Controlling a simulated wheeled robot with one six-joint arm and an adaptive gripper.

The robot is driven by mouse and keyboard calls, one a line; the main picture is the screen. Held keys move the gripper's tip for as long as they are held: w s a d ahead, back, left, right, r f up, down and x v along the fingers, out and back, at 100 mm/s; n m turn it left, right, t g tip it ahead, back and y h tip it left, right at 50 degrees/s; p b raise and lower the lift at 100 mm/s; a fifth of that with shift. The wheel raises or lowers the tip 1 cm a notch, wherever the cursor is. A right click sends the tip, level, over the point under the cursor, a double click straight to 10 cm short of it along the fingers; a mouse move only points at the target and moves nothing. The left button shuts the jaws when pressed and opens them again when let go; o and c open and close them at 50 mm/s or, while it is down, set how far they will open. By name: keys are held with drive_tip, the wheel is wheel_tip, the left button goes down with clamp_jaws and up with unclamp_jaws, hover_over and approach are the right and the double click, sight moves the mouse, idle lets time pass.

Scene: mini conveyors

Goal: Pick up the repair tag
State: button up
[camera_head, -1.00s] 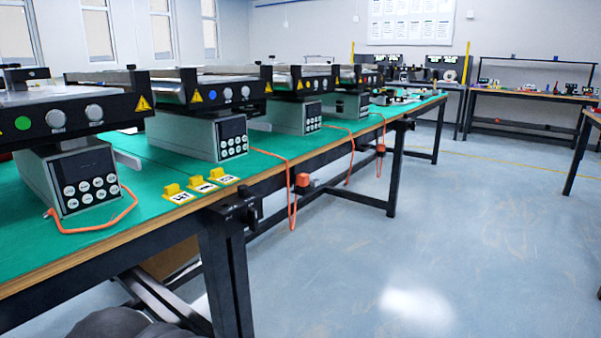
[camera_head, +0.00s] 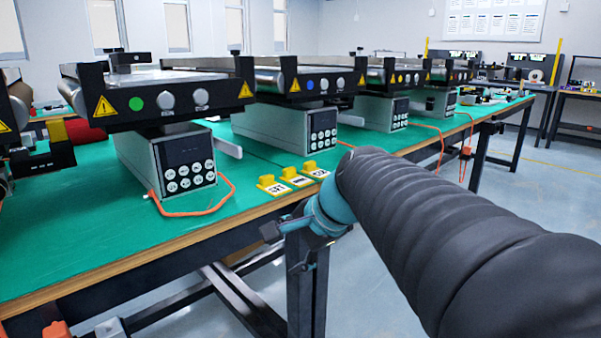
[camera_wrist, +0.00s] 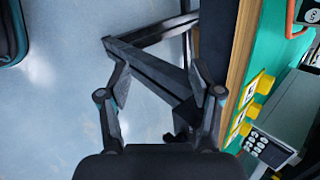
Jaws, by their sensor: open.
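Three small yellow tags with white labels lie in a row near the front edge of the green table: a left tag (camera_head: 272,185), a middle tag (camera_head: 296,177) and a right tag (camera_head: 317,170). Their print is too small to read, so I cannot tell which is the repair tag. My gripper (camera_wrist: 160,80) is open and empty in the wrist view, over the floor and the table's dark frame. The yellow tags (camera_wrist: 262,83) are to its right there, beyond the wooden table edge. In the head view, my arm reaches toward the edge near the tags.
The green table (camera_head: 80,245) has a wooden front edge and black legs (camera_head: 306,290). Mini conveyors on grey control boxes (camera_head: 178,165) stand behind the tags. An orange cable (camera_head: 228,190) lies left of the tags. Open floor (camera_head: 545,190) is at the right.

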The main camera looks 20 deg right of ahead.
drive_tip(key=w+d+r+m+t+y, duration=0.1)
drive_tip(key=w+d+r+m+t, duration=0.1)
drive_tip(key=w+d+r+m, duration=0.45)
drive_tip(key=m+t+b, duration=0.1)
drive_tip(key=m+t, duration=0.3)
drive_tip(key=m, duration=0.7)
approach(311, 162)
drive_tip(key=shift+n, duration=0.25)
drive_tip(key=b+x, duration=0.1)
drive_tip(key=x, duration=0.9)
drive_tip(key=shift+w+a+f, duration=0.1)
drive_tip(key=shift+a, duration=0.15)
drive_tip(key=c, duration=1)
